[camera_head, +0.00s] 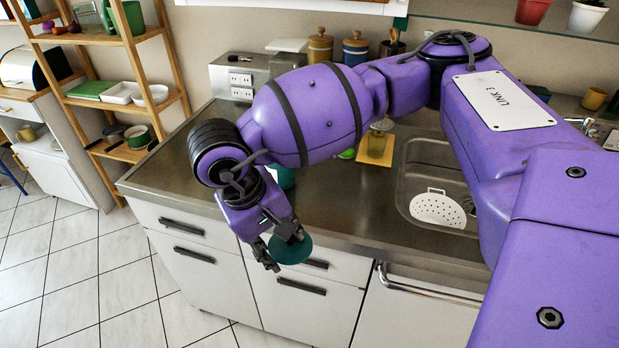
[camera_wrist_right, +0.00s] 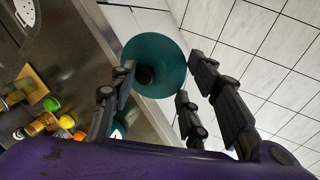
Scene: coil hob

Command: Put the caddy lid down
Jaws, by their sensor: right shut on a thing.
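My right gripper (camera_head: 279,243) is shut on the caddy lid (camera_head: 293,252), a round teal disc. It holds the lid in the air around the counter's front edge, in front of the white drawers. In the right wrist view the lid (camera_wrist_right: 157,48) shows its face with a dark knob in the middle, between the fingers of the gripper (camera_wrist_right: 160,78). A teal object (camera_head: 283,178) stands on the counter behind my wrist, mostly hidden; it may be the caddy. My left gripper is not in view.
The steel counter (camera_head: 178,160) has bare room to the left of my arm. A yellow board (camera_head: 376,152) with a jar lies behind my arm, beside the sink (camera_head: 412,182). The wrist view shows a bottle (camera_wrist_right: 42,123) and several fruits. A wooden shelf (camera_head: 125,152) stands at left.

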